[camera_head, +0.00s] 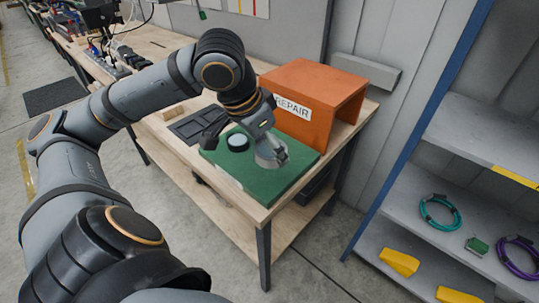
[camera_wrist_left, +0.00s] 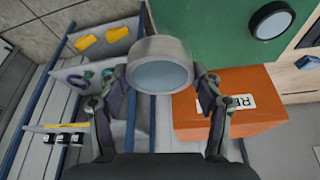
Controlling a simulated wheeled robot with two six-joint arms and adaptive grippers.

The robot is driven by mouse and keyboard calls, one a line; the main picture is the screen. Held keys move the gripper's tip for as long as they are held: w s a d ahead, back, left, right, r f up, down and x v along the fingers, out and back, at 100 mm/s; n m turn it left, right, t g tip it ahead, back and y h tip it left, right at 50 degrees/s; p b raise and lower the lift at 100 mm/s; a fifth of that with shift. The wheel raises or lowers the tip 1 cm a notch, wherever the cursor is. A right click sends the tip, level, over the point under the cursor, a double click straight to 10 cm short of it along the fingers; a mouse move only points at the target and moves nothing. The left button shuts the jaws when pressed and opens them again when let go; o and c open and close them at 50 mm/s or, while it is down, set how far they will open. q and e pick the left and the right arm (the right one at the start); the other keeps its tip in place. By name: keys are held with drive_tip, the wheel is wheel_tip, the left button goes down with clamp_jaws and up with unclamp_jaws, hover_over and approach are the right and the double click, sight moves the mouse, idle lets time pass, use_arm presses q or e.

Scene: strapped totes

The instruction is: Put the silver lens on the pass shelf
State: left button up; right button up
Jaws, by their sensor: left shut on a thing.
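The silver lens (camera_wrist_left: 160,70) is a short silver cylinder with a pale glass face. My left gripper (camera_wrist_left: 162,82) is shut on its sides in the left wrist view. In the head view the left gripper (camera_head: 274,146) holds the silver lens (camera_head: 266,158) over the green mat (camera_head: 262,188); I cannot tell how far above. A grey shelf rack (camera_head: 487,135) stands at the right, with several levels and a blue post. A yellow strip marks one shelf edge. No pass label is readable. My right gripper is not in view.
A black-rimmed lens (camera_head: 238,142) lies on the mat beside the held lens. An orange box marked REPAIR (camera_head: 318,100) stands behind. Teal cable (camera_head: 440,211), purple cable (camera_head: 518,258) and yellow blocks (camera_head: 399,262) occupy lower shelves. The upper shelf surface is largely clear.

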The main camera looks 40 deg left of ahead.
use_arm(q)
drive_tip(key=p, duration=0.1)
drive_tip(key=w, duration=0.1)
drive_tip(key=w+a+p, duration=0.1)
drive_tip(key=shift+w+a+f+p, duration=0.1)
drive_tip(key=shift+w+f+p, duration=0.15)
drive_tip(key=shift+f+p, duration=0.1)
drive_tip(key=w+a+f, duration=0.1)
drive_tip(key=w+f, duration=0.1)
drive_tip(key=w, duration=0.1)
drive_tip(key=w+a+f+p, duration=0.1)
drive_tip(key=w+a+f, duration=0.1)
drive_tip(key=w+f, duration=0.1)
drive_tip(key=w+a+f+p, duration=0.1)
drive_tip(key=w+f, duration=0.2)
drive_tip(key=shift+w+a+f, duration=0.15)
drive_tip(key=shift+w+f, duration=0.05)
drive_tip(key=shift+w, duration=0.15)
drive_tip(key=shift+w+a+f+p, duration=0.1)
drive_tip(key=shift+f+p, duration=0.1)
drive_tip(key=shift+f, duration=0.45)
drive_tip(key=shift+w+f+p, duration=0.15)
drive_tip(key=shift+f+p, duration=0.1)
drive_tip(key=shift+f, duration=0.35)
drive_tip(key=shift+w+a+f+p, duration=0.1)
drive_tip(key=shift+f+p, duration=0.1)
drive_tip(key=shift+f, duration=0.55)
drive_tip(key=shift+d+f, duration=0.1)
drive_tip(key=o, duration=1.3)
